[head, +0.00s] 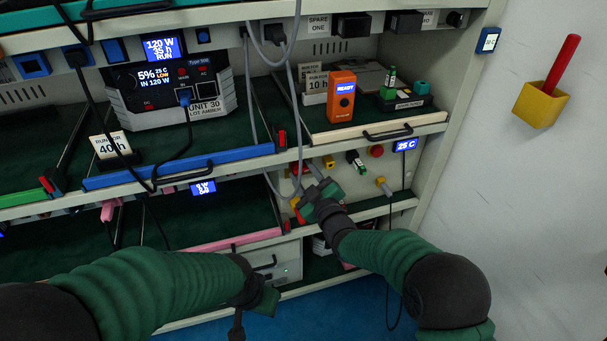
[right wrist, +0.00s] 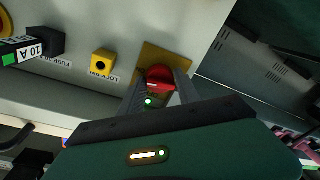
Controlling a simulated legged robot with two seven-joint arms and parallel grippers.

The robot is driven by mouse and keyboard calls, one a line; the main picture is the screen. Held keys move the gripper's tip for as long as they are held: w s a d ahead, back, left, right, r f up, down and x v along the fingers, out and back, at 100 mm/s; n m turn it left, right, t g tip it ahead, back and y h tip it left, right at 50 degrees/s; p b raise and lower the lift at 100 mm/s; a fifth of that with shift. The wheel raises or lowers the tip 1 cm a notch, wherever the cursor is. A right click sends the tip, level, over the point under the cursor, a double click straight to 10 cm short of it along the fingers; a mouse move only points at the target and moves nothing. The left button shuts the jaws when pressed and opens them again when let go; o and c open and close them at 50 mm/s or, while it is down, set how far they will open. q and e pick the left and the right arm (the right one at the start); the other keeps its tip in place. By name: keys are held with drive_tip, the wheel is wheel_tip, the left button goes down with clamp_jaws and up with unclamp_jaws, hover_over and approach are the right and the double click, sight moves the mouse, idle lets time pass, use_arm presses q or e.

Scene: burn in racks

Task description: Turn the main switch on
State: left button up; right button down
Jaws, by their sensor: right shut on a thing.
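The main switch (right wrist: 160,74) is a red rotary knob on a yellow plate, seen in the right wrist view. My right gripper (right wrist: 161,84) is shut on it, with one grey finger on each side of the red knob. A small green light shows between the fingers. In the head view my right gripper (head: 311,192) is at the lower right panel and largely hides the switch. My left gripper (head: 262,297) hangs low in front of the rack, away from the switch; its fingers are not clear.
A yellow part (right wrist: 103,63) and a 10 A fuse (right wrist: 25,50) sit left of the switch. Above is a shelf with an orange READY device (head: 341,97). A grey cable (head: 292,90) hangs near my right gripper. A yellow holder (head: 540,104) is on the right wall.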

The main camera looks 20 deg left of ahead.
drive_tip(key=shift+f+m, duration=0.25)
drive_tip(key=shift+m, duration=0.95)
drive_tip(key=c, duration=1.1)
unclamp_jaws()
drive_tip(key=shift+o, duration=1.1)
drive_tip(key=shift+r, duration=0.1)
drive_tip(key=shift+s+d, duration=0.1)
